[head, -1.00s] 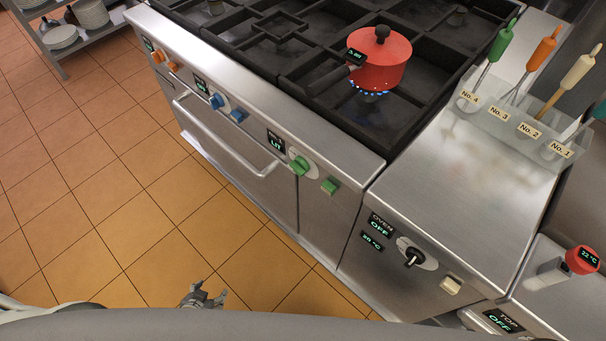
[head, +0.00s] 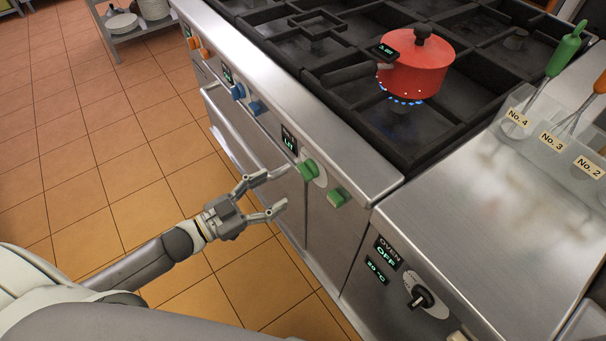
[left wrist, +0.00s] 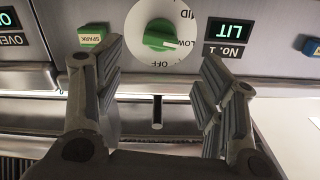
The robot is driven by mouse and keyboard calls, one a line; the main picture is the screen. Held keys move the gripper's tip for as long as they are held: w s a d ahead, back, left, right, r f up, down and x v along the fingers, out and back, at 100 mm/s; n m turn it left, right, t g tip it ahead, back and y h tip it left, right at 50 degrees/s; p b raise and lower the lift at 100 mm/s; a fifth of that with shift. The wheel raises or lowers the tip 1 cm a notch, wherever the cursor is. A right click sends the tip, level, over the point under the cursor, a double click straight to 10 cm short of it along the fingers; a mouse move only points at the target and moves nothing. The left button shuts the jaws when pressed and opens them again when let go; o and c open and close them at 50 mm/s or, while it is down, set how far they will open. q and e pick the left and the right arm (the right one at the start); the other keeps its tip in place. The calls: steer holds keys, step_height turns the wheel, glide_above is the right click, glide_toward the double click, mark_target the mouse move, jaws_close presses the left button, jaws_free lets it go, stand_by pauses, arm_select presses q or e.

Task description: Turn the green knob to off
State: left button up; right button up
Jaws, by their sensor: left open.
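The green knob (head: 309,169) is on the stove's front panel, beside a small display reading LIT (head: 290,142). In the left wrist view the green knob (left wrist: 160,36) sits on a white dial with MID, LOW and OFF marks; its white pointer line is at LOW. The dial appears upside down there. My left gripper (head: 279,191) is open and empty, in front of the panel and short of the knob. In the left wrist view its fingers (left wrist: 157,90) stand apart, with the knob ahead between them. My right gripper is not in view.
A green spark button (head: 338,197) is right of the knob. A red pot (head: 417,68) stands over a blue flame. The black oven knob (head: 420,297) is lower right.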

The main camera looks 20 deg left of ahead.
mark_target(302, 174)
arm_select(q)
steer(key=x, duration=0.9)
steer(key=shift+w+d+p, duration=0.1)
steer(key=shift+p, duration=0.2)
steer(key=c, duration=1)
